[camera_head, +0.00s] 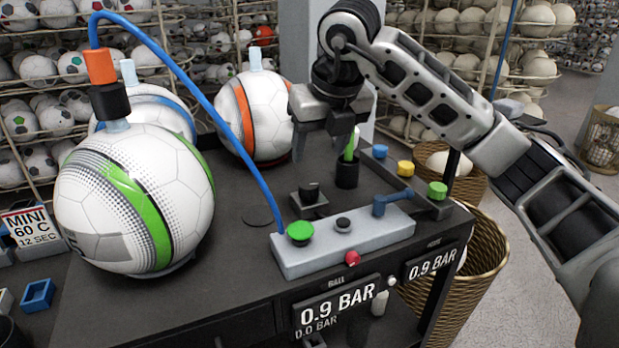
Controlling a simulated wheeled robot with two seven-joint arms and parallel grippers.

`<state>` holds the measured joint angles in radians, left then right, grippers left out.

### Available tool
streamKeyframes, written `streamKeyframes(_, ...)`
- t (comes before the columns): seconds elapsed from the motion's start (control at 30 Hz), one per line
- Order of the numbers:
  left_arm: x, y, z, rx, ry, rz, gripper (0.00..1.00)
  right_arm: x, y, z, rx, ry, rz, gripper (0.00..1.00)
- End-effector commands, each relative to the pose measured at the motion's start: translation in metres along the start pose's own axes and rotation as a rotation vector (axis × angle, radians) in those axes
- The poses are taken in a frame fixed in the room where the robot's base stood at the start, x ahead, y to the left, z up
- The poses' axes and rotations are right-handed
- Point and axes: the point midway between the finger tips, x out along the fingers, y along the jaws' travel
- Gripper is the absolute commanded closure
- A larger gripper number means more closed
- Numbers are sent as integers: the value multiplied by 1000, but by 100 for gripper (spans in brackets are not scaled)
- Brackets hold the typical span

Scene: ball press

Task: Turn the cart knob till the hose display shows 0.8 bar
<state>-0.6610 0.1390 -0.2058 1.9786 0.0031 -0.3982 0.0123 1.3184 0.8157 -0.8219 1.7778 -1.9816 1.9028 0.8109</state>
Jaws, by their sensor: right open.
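The hose display (433,262) on the cart's front right reads 0.9 BAR. The ball display (337,309) to its left reads 0.9 BAR, with a dimmer 0.0 BAR line below. A black knob (310,191) on a dark square base stands on the cart top (235,235); I take it as the cart knob. My right gripper (322,150) is open, pointing down above this knob, apart from it. My left gripper is not in view.
A grey control box (345,242) with a green button, black button and blue lever stands in front of the knob. A black cup (347,172) is close behind. A blue hose (222,122) arches to a green-striped ball (120,215). Other balls stand behind.

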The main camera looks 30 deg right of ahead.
Motion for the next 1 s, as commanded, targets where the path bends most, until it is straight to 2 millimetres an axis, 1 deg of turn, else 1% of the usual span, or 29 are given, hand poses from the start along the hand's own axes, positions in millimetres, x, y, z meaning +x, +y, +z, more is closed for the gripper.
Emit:
streamKeyframes(0.03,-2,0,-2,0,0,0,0,11,0,0,0,7,-1,43)
streamKeyframes(0.2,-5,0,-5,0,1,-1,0,48,0,-1,0,6,0,43)
streamKeyframes(0.3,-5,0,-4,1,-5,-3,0,67,0,-1,0,7,0,43)
streamKeyframes(0.4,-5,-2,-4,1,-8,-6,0,81,0,0,0,4,1,43)
streamKeyframes(0.5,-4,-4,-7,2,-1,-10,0,92,1,0,0,2,1,43)
streamKeyframes(0.6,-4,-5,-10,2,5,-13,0,98,1,0,-2,2,1,43)
streamKeyframes(0.9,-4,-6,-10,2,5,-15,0,100,1,0,-1,1,1,43)
streamKeyframes(0.93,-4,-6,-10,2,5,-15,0,100,1,0,-1,1,1,48)
streamKeyframes(0.97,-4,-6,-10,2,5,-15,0,100,1,0,-1,1,1,56)
streamKeyframes(1.0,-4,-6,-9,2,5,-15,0,100,1,0,-1,1,1,68)
